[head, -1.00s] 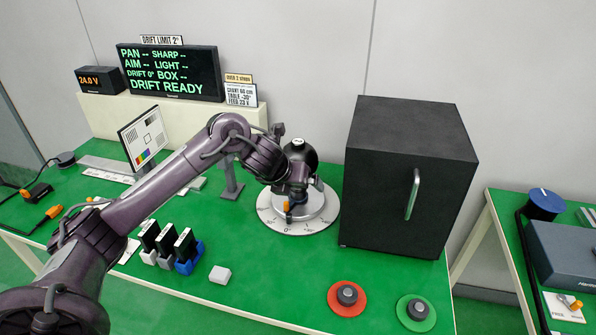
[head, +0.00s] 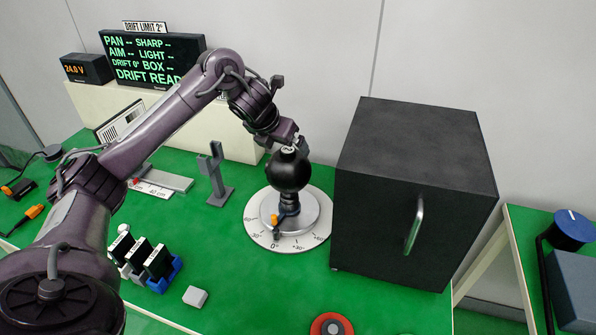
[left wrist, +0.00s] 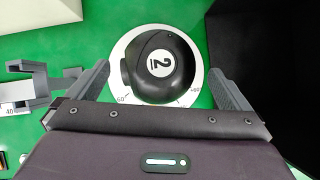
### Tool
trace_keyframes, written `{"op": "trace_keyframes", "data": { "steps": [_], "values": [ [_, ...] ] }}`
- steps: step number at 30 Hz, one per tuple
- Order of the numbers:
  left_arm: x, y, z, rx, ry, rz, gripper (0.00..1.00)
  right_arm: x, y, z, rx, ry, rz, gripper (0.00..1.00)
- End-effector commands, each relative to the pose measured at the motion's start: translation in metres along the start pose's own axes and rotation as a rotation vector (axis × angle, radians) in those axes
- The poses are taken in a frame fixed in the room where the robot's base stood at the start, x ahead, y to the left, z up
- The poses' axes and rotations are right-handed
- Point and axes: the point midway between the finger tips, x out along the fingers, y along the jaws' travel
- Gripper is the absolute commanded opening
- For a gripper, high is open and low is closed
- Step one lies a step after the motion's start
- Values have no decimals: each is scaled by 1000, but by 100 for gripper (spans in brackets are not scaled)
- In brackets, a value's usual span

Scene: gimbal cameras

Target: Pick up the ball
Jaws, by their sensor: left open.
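The black ball (head: 288,172) sits on a short dark neck on the round grey turntable (head: 254,229), which has a white degree scale. My left gripper (head: 287,143) is open and empty just above the ball. In the left wrist view its two fingers stand apart on either side of the ball, with green table showing beside them. An orange-tipped lever (head: 277,219) sits at the ball's base. My right gripper is out of view.
A large black box (head: 385,195) with a metal handle stands close right of the turntable. A grey stand (head: 216,175) is left of it. Black cards in holders (head: 157,262) and a white block (head: 195,296) lie at front left.

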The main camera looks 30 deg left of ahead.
Motion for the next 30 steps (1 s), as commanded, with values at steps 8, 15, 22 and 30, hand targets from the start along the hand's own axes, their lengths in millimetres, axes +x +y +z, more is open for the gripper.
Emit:
{"op": "trace_keyframes", "data": {
  "steps": [8, 15, 22, 30],
  "values": [
    [28, 0, -1, 1, 5, 0, 100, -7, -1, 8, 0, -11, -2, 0],
    [63, -2, -3, -1, 5, -1, 100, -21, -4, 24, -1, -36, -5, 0],
    [77, -1, -3, 2, 1, 1, 100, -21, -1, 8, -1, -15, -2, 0],
    [76, -1, -3, 2, 1, 1, 83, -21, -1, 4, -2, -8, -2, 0]
  ]
}}
